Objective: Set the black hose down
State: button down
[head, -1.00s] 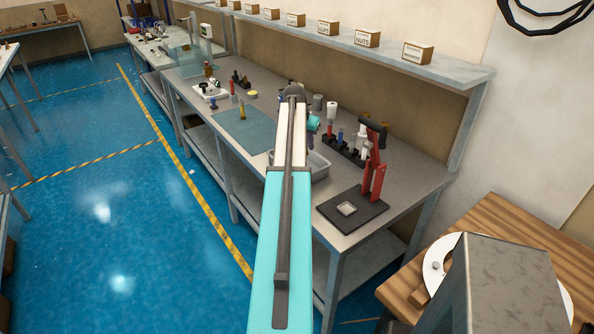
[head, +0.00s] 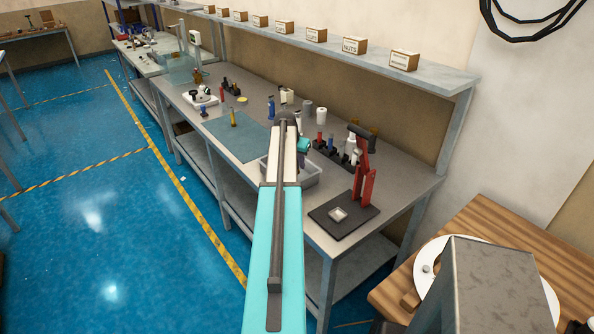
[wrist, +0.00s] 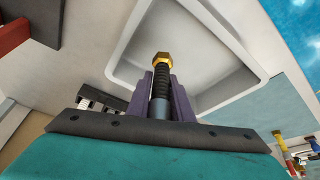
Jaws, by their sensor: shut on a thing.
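The black hose (wrist: 160,84) is a short ribbed piece with a brass hex end, seen in the wrist view. My gripper (wrist: 161,92) is shut on it, its two purple fingers on either side. The brass end points away from the wrist camera, over the pale tray (wrist: 125,70). The gap between hose and tray floor is hard to judge. In the head view the tray (head: 312,178) sits on the workbench, partly hidden behind my arm.
A red press on a black base (head: 327,222) stands right of the tray on the bench (head: 385,205). A blue-green mat (head: 235,142) lies left. A shelf with labelled boxes (head: 355,46) runs above.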

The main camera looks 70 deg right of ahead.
jog(key=shift+f, duration=0.3)
jog(key=shift+f, duration=0.1)
jog(key=shift+f+p, duration=0.7)
jog(key=shift+f, duration=1.05)
jog(key=shift+f, duration=0.2)
jog(key=c, duration=1.6)
grip_release()
jog(key=shift+r, duration=0.15)
jog(key=shift+r, duration=0.1)
jog(key=shift+b+v, duration=1.75)
jog(key=shift+v, duration=4.2)
